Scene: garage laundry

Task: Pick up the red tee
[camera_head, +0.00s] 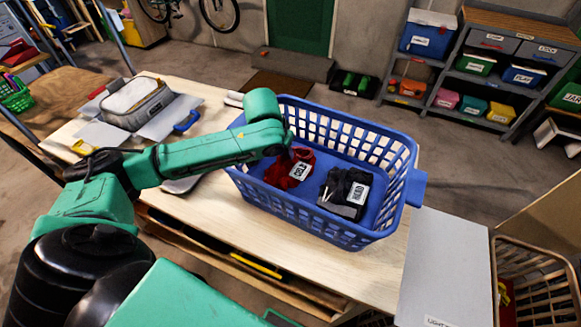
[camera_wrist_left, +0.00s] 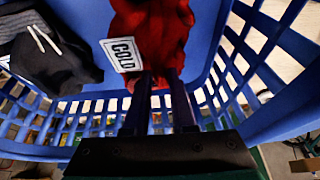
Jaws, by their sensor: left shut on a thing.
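The red tee (camera_head: 283,176) is inside the blue basket (camera_head: 337,232), in its left half, with a white tag reading COLD. My left arm reaches over the basket's left rim, and its gripper is largely hidden behind my wrist in the head view. In the left wrist view, my left gripper (camera_wrist_left: 157,82) is shut on the red tee (camera_wrist_left: 150,30), with the cloth bunched between the dark fingers and the COLD tag beside them. Whether the tee still touches the basket floor I cannot tell. My right gripper is not in view.
A dark garment (camera_head: 340,184) with a HAND tag lies in the basket's right half. The basket stands on a wooden table (camera_head: 225,215). A grey bag (camera_head: 137,103) is at the table's left, a light grey board (camera_head: 445,265) at the right. Shelves with bins stand behind.

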